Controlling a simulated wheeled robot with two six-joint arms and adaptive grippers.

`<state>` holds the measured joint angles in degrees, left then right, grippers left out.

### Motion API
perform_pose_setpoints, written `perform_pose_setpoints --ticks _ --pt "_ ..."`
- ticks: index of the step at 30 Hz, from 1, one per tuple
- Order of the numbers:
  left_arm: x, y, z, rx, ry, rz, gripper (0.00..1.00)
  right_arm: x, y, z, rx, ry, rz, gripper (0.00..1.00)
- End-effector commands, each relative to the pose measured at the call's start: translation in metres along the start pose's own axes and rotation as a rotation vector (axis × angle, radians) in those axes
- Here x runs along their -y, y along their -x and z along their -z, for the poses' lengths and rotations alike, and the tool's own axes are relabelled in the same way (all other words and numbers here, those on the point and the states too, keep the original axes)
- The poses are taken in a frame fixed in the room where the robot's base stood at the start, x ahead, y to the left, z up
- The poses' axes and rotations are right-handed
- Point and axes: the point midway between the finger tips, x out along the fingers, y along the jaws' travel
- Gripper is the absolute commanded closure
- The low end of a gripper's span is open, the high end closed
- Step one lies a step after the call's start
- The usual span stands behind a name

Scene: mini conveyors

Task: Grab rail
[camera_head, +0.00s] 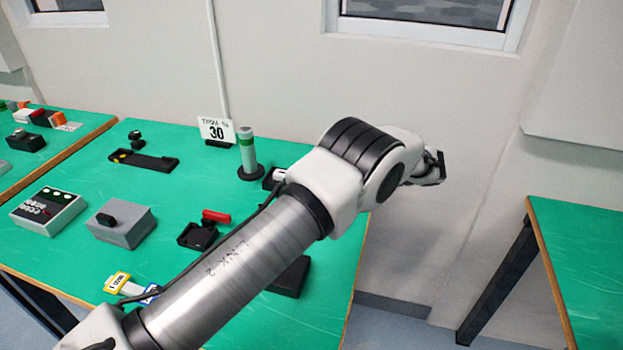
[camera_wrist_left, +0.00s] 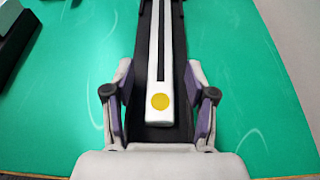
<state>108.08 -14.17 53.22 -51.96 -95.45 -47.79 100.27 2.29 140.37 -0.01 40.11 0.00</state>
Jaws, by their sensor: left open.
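My left gripper (camera_wrist_left: 160,100) is open, with one finger on each side of the rail and base. I see no clear grip on it. In the head view, my left arm crosses the table and hides part of it. I cannot make out the left fingers or clearly identify the rail there. My right gripper is in neither view.
The green table (camera_head: 75,245) holds a grey cylinder post (camera_head: 246,152), a "30" sign (camera_head: 216,131), a button box (camera_head: 47,210), a grey box (camera_head: 121,223) and a red-handled black device (camera_head: 198,236). Another green table (camera_head: 590,250) stands right, across a floor gap.

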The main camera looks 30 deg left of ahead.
Motion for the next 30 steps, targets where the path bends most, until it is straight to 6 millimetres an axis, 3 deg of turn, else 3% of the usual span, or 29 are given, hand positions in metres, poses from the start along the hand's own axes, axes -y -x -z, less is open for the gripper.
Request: perform_pose_setpoints --ticks 2,7,20,28,30 --pt "0.0 0.0 0.001 0.0 0.0 0.0 0.44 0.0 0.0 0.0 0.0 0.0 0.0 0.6" --pt "0.0 0.0 0.001 0.0 0.0 0.0 1.0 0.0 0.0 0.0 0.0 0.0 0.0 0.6" --pt "0.0 0.003 -0.004 0.0 0.0 0.001 1.0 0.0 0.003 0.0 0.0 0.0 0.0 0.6" --pt "0.0 0.018 -0.04 0.0 0.0 0.001 1.0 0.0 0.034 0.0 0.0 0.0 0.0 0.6" --pt "-0.01 0.017 -0.041 0.002 -0.007 0.001 1.0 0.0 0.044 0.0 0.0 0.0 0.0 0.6"
